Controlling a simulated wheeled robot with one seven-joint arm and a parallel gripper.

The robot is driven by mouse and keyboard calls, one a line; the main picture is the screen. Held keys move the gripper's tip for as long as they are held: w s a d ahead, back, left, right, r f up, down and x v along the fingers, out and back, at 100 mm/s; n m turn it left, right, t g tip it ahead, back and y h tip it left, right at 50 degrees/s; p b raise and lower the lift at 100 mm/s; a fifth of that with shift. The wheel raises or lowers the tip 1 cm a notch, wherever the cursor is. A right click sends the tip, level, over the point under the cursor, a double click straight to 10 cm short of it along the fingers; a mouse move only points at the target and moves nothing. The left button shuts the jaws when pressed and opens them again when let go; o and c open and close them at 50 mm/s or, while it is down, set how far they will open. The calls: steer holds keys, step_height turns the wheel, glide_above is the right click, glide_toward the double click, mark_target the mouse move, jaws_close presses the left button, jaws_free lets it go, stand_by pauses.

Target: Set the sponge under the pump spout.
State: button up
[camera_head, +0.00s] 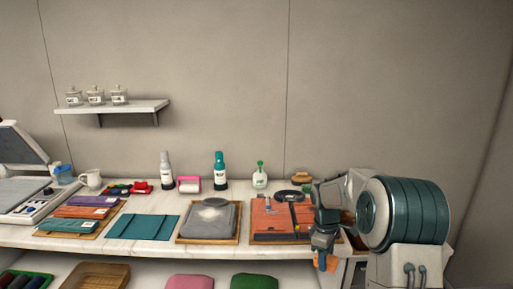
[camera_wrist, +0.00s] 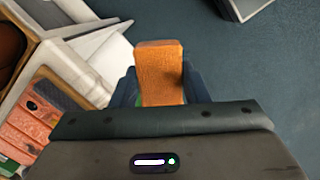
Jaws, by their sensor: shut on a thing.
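My gripper (camera_head: 322,250) is shut on an orange sponge (camera_head: 331,263), held low in front of the counter's right end. In the wrist view the sponge (camera_wrist: 160,72) stands out from between the fingers of my gripper (camera_wrist: 158,90), with a bit of green at its lower left. A white bottle with a green pump top (camera_head: 260,178) stands upright at the back of the counter, to the left of my gripper and well apart from it. Its spout is too small to make out clearly.
A dark round item (camera_head: 288,196) lies right of the pump bottle.

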steer(key=s+a+f+m, duration=0.3)
steer(key=s+f+m, duration=0.1)
steer(key=f+m, duration=0.1)
steer(key=s+a+f+m+y, duration=0.1)
steer(key=s+a+f+m, duration=0.2)
steer(key=s+f+m, duration=0.2)
step_height(320, 180, down, 4)
steer(key=shift+r+m+g, duration=0.2)
steer(key=shift+m+g, duration=0.1)
steer(key=shift+m, duration=0.3)
